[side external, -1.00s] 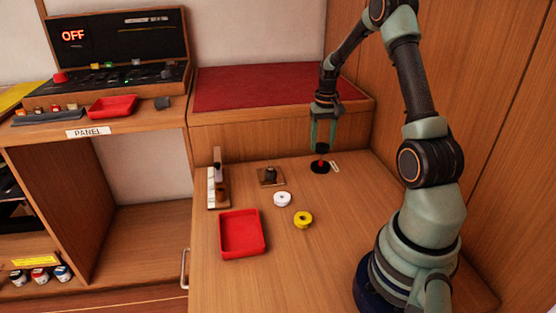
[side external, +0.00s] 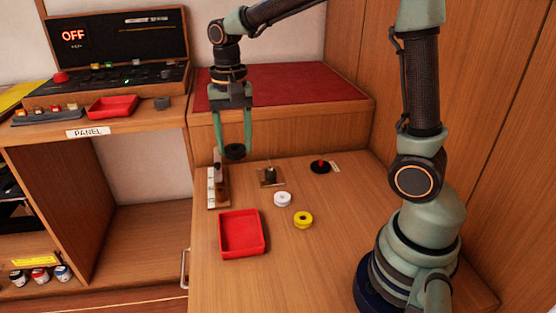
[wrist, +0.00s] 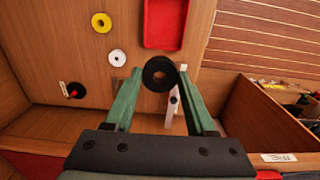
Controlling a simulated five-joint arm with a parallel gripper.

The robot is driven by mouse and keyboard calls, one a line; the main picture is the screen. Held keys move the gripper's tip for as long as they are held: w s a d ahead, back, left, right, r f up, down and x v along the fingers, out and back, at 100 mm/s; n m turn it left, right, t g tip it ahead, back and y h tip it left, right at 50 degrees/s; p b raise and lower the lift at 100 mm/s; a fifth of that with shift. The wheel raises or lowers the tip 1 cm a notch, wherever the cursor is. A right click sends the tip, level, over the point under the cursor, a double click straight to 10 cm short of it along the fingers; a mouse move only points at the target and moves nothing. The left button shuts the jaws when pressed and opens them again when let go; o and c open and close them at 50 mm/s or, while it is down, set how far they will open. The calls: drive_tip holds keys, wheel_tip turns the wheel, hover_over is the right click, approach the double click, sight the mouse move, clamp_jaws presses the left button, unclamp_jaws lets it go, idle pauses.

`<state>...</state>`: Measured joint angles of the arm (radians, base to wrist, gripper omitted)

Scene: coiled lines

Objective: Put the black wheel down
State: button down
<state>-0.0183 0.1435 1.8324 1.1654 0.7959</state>
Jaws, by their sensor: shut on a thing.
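My gripper (side external: 235,148) is shut on the black wheel (side external: 235,155) and holds it above the left part of the bench. In the wrist view the wheel (wrist: 160,61) sits between the two green fingertips, its hole facing the camera. The wheel appears in front of the top of a narrow wooden stand with a pale marked strip (side external: 211,188), which it partly hides. Whether they touch I cannot tell. A black round pad with a red peg (side external: 320,166) lies at the back right, with a small white label beside it.
A small wooden block with a dark peg (side external: 270,177) stands right of the stand. A white wheel (side external: 282,199) and a yellow wheel (side external: 303,220) lie on the bench. A red tray (side external: 262,233) is at the front left. A raised red-topped ledge (side external: 300,85) runs behind.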

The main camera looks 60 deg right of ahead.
sight(240, 226)
drive_tip(key=shift+s+a+r, duration=0.15)
drive_tip(key=shift+a, duration=0.2)
drive_tip(key=shift+s+a+r, duration=0.1)
drive_tip(key=shift+a, duration=0.25)
drive_tip(key=shift+s+a+f, duration=0.1)
drive_tip(key=shift+a+f, duration=0.05)
drive_tip(key=shift+f, duration=0.05)
wheel_tip(240, 226, down, 20)
drive_tip(key=shift+r, duration=0.25)
drive_tip(key=shift+f, duration=0.15)
drive_tip(key=c, duration=0.5)
unclamp_jaws()
